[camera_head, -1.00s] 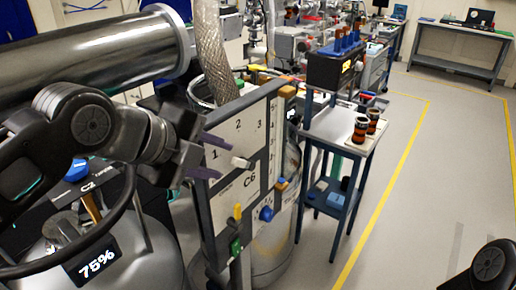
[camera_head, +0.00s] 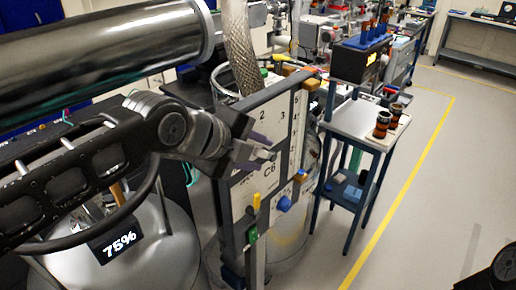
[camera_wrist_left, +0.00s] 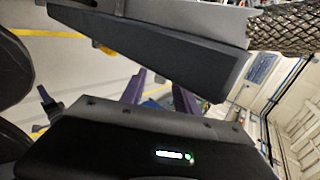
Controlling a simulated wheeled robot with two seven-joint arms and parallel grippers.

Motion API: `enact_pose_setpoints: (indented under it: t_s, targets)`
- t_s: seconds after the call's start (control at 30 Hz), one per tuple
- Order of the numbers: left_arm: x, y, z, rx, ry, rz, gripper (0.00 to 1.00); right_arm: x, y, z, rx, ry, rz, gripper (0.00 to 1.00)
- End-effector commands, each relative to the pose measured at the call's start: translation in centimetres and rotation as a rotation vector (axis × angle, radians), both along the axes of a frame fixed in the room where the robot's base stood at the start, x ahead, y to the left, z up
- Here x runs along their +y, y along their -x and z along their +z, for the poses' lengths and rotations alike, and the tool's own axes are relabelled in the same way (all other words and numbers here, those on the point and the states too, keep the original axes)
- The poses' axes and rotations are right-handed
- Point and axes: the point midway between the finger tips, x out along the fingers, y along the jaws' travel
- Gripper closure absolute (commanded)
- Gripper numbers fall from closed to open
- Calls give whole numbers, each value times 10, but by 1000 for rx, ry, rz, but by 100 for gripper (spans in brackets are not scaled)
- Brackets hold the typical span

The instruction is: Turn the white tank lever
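The white lever (camera_head: 263,154) sticks out from the front of the upright panel marked C6 (camera_head: 276,133), at the middle of the head view. My left gripper (camera_head: 254,150) reaches in from the left, its purple-grey fingers at the lever. In the left wrist view the two purple fingers (camera_wrist_left: 160,98) stand apart, so it is open. I cannot tell whether they touch the lever or have it between them. The lever is not clear in the wrist view. My right gripper is not in view; only a dark part of my right arm shows at the lower right.
The panel also has a yellow lever (camera_head: 256,202), a green knob (camera_head: 252,235) and a blue knob (camera_head: 284,204). A braided hose (camera_head: 236,50) rises behind it. A grey tank (camera_head: 110,262) showing 75% stands left. A blue cart (camera_head: 350,127) stands right; the floor beyond is clear.

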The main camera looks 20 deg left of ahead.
Motion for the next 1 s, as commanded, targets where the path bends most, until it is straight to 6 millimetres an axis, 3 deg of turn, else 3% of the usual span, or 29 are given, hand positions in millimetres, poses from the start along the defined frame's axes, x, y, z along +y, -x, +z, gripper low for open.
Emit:
enact_pose_setpoints:
  t_s: [0.37,0.8,1.0]
  targets:
    - [-2,-5,-5,-1,1,1,64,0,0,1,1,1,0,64]
    - [-2,-5,-5,0,1,1,100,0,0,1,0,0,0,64]
    - [-2,-5,-5,0,1,1,100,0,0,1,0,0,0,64]
